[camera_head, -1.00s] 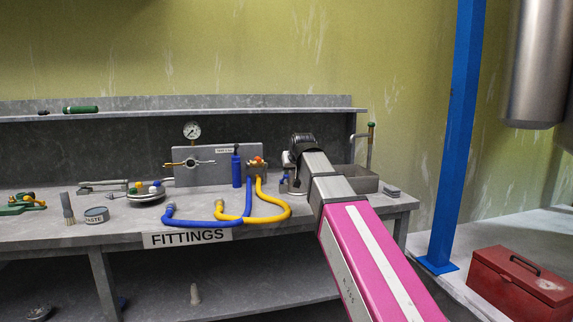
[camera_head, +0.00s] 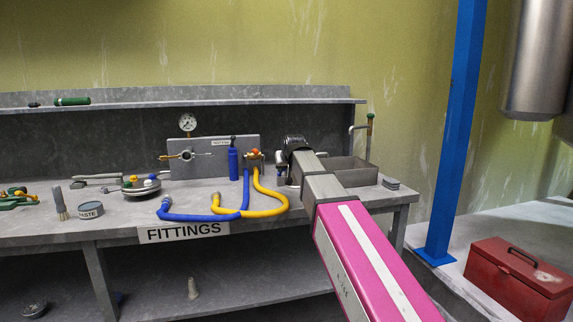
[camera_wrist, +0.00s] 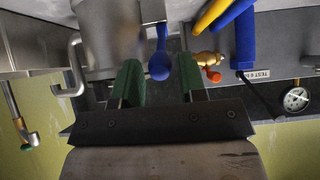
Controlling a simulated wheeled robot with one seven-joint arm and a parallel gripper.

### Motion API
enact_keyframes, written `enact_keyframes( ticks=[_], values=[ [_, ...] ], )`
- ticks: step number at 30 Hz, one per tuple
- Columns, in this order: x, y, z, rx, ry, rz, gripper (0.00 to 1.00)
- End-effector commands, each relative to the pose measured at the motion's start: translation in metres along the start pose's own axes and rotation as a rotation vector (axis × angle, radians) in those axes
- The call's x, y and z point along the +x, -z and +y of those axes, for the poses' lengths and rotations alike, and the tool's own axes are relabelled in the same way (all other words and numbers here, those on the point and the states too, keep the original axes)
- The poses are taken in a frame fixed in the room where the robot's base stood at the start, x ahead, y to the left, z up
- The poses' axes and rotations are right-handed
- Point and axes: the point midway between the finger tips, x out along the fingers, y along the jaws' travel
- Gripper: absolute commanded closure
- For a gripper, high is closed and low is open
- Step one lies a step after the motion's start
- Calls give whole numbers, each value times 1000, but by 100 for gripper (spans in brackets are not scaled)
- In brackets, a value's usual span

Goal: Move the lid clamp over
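My gripper (camera_wrist: 159,76) shows two green fingers in the wrist view, spread apart with a gap between them. The lever stands beside a grey metal cylinder (camera_wrist: 108,35). I take the lever with the knob for the lid clamp, but its full shape is hidden. In the head view my arm hides most of this spot at the bench's right end, and the fingers are not clear.
Blue (camera_head: 200,217) and yellow (camera_head: 262,212) hoses lie left of my arm, near a valve with an orange knob (camera_wrist: 213,75). A grey bin (camera_head: 350,173) and a bent pipe (camera_head: 369,140) stand to the right. A blue post (camera_head: 455,130) rises past the bench (camera_head: 330,210).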

Motion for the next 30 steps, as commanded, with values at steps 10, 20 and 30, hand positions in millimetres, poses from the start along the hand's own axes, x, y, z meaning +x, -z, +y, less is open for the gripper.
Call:
enact_keyframes(
  ticks=[10, 20, 30],
  values=[
    [5, 0, 0, 0, 0, 1, 89],
    [5, 17, 0, 0, 0, 3, 89],
    [4, 32, 0, 0, 0, 4, 89]
  ],
)
